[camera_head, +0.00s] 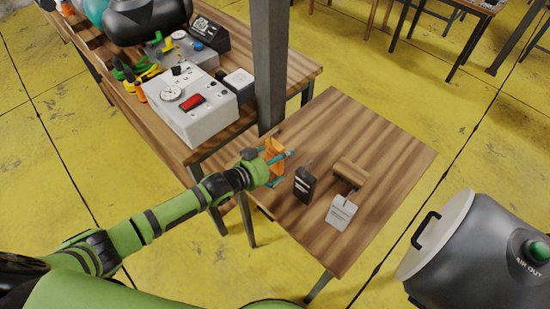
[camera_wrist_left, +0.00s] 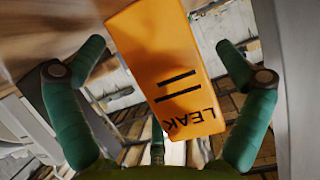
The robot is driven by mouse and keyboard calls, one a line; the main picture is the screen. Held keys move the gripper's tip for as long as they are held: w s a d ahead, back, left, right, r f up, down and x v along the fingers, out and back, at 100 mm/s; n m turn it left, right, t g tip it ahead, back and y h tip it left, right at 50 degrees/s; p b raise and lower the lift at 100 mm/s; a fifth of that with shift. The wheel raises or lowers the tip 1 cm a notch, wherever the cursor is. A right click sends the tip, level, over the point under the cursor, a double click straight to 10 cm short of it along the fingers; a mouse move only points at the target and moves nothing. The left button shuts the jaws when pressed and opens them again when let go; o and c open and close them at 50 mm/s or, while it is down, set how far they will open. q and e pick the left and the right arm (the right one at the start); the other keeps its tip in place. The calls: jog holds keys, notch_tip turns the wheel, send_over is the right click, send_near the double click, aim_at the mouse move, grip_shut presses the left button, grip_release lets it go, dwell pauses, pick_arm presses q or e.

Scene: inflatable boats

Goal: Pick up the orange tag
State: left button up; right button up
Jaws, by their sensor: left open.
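The orange tag (camera_head: 273,147) is at the left edge of the small wooden table (camera_head: 390,150), partly hidden by my left gripper (camera_head: 277,163) in the head view. In the left wrist view the orange tag (camera_wrist_left: 160,50) fills the middle, with "LEAK" and two black bars on its face. My left gripper's green fingers (camera_wrist_left: 158,48) are open, one on each side of the tag. A gap shows between the tag and each finger. I cannot tell whether the tag rests on the table. My right gripper is not in view.
A metal post (camera_head: 269,70) stands close behind. A workbench with a white device (camera_head: 192,112) is at left; a grey tank (camera_head: 485,250) is at right.

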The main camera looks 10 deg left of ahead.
pick_arm(q)
jog(key=c, duration=1.2)
jog(key=shift+r, duration=0.2)
